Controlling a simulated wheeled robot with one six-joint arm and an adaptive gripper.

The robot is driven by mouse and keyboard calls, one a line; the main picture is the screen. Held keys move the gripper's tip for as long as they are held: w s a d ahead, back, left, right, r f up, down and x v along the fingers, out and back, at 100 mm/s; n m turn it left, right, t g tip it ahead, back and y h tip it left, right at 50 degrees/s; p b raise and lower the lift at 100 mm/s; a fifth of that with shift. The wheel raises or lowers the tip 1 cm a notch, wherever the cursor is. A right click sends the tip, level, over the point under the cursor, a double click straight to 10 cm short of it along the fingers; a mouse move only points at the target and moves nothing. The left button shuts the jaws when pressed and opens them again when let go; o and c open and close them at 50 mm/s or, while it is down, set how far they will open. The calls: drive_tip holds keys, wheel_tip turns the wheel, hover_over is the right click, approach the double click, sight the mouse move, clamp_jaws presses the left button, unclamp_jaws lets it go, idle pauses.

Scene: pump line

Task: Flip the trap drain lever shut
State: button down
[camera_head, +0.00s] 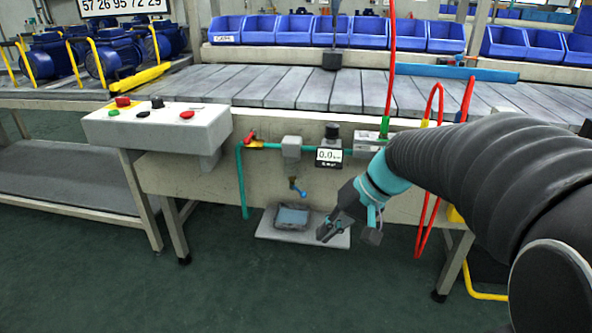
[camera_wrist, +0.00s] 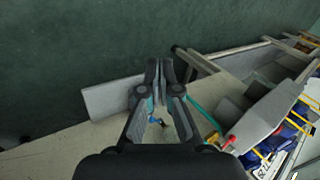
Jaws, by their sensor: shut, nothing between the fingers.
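The trap drain lever, a small blue handle (camera_head: 297,188) on a brassy stub, sits low on the front of the bench below the pipe line. It also shows small between my finger links in the wrist view (camera_wrist: 153,119). The lever looks tilted, but its exact setting is too small to tell. My gripper (camera_head: 326,232) is shut and empty, pointing down and left. In the picture it is below and to the right of the lever, apart from it. The shut fingertips (camera_wrist: 158,72) show in the wrist view.
A grey tray (camera_head: 280,223) rests on a pale low plate (camera_head: 270,235) under the lever. Above run a teal pipe (camera_head: 241,182), a red-handled valve (camera_head: 250,138) and a gauge reading 0.0 (camera_head: 329,156). A control box (camera_head: 157,126) juts out left. Red hoses (camera_head: 390,70) hang right.

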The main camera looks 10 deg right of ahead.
drive_tip(key=w+d+f+m+t+y, duration=0.1)
drive_tip(key=w+d+f+t+y, duration=0.2)
drive_tip(key=w+d, duration=0.5)
drive_tip(key=w+d+f+m+t+y, duration=0.2)
drive_tip(key=w+d, duration=0.6)
drive_tip(key=w, duration=0.6)
wheel_tip(320, 180, down, 3)
drive_tip(key=t+y, duration=0.1)
drive_tip(key=y, duration=0.1)
drive_tip(key=shift+r+y, duration=0.2)
drive_tip(key=shift+y, duration=0.1)
drive_tip(key=p, duration=0.1)
approach(300, 191)
drive_tip(key=w+a, duration=0.3)
drive_tip(key=shift+a+f, duration=0.4)
drive_tip(key=shift+f, duration=0.2)
